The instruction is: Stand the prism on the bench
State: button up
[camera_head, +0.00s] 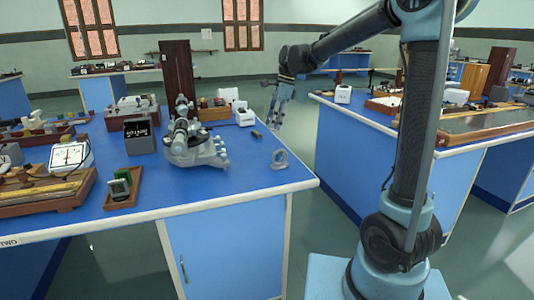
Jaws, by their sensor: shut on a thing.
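My gripper (276,114) points down beyond the right end of the near-left blue bench (245,178), over the gap between the benches in the picture. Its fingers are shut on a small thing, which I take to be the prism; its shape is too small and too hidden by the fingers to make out. A grey spectrometer (195,150) with a telescope tube stands on that bench, left of my gripper. The bench top right of the spectrometer is mostly bare.
A pale ring (280,158) stands near the bench's right edge, and a small dark cylinder (257,134) lies behind it. A white box (245,117), a tall brown wooden case (177,70) and a wooden tray (123,188) are on the bench. Another blue bench (352,118) is at right.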

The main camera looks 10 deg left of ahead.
jog(key=s+a+r+m, duration=0.1)
jog(key=s+a+r, duration=0.1)
jog(key=s, duration=0.1)
jog(key=x, duration=0.3)
jog(key=d+x, duration=0.1)
jog(key=x, duration=0.2)
jog(key=d+x, duration=0.1)
jog(key=x, duration=0.2)
jog(key=shift+w+f, duration=0.2)
jog(key=shift+f, duration=0.4)
jog(key=o, duration=1.1)
jog(key=v, duration=1.2)
jog(key=shift+s, duration=0.1)
